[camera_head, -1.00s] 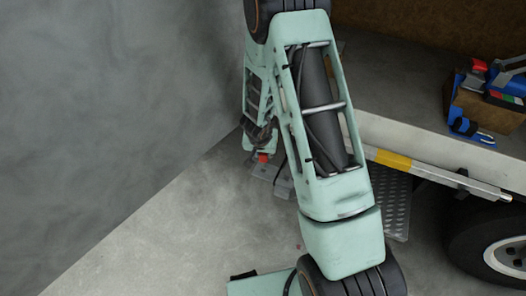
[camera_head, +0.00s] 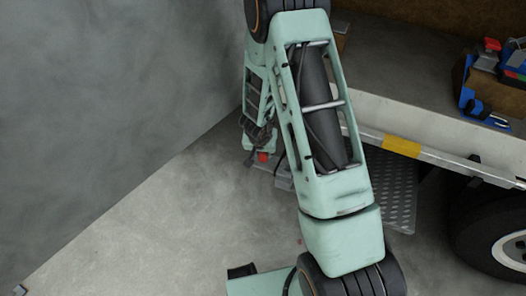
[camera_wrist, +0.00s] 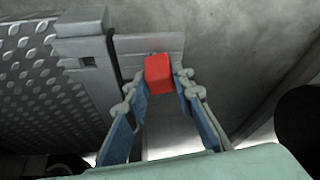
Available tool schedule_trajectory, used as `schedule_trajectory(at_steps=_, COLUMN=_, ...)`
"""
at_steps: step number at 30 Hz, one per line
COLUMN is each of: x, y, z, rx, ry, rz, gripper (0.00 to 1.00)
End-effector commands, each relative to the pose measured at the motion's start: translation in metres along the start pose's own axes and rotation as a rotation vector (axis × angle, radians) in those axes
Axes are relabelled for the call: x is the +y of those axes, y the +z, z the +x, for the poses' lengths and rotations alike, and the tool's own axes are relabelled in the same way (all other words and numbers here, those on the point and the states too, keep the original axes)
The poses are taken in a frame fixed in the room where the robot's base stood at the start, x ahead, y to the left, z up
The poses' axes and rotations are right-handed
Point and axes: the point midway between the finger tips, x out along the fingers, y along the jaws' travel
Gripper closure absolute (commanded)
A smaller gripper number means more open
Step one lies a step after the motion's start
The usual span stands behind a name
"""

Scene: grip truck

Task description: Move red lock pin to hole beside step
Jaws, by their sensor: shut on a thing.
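The red lock pin (camera_wrist: 158,75) is between the fingertips of my gripper (camera_wrist: 159,86) in the wrist view. The blue-padded fingers are shut on it from both sides. A grey bracket (camera_wrist: 140,48) lies just beyond the pin; I cannot tell whether the pin touches it. Left of it, a bracket with a small dark square hole (camera_wrist: 88,62) sits beside the treadplate step (camera_wrist: 45,95). In the head view, the red pin (camera_head: 263,157) shows small under my gripper (camera_head: 262,150), left of the step (camera_head: 398,205). My arm hides much between them.
The truck bed edge (camera_head: 440,168) with a yellow marking (camera_head: 402,146) runs along the right. A wheel (camera_head: 510,250) is below it. A toolbox (camera_head: 490,65) stands on the bed. A grey wall (camera_head: 110,90) is at left; the floor (camera_head: 170,230) before it is mostly clear.

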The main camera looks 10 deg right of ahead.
Motion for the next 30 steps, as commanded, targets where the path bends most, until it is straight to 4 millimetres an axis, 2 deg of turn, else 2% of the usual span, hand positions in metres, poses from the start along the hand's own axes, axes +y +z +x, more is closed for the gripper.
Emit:
schedule_trajectory(at_steps=21, x=0.0001, y=0.0019, z=0.005, rx=0.0, ry=0.0, rz=-0.001, gripper=1.0)
schedule_trajectory(at_steps=22, x=0.0001, y=0.0015, z=0.0043, rx=0.0, ry=0.0, rz=-0.001, gripper=0.74)
schedule_trajectory(at_steps=27, x=0.0002, y=0.0014, z=0.0041, rx=0.0, ry=0.0, rz=0.0, gripper=0.57)
schedule_trajectory(at_steps=30, x=0.0002, y=0.0015, z=0.0041, rx=0.0, ry=0.0, rz=0.0, gripper=0.57)
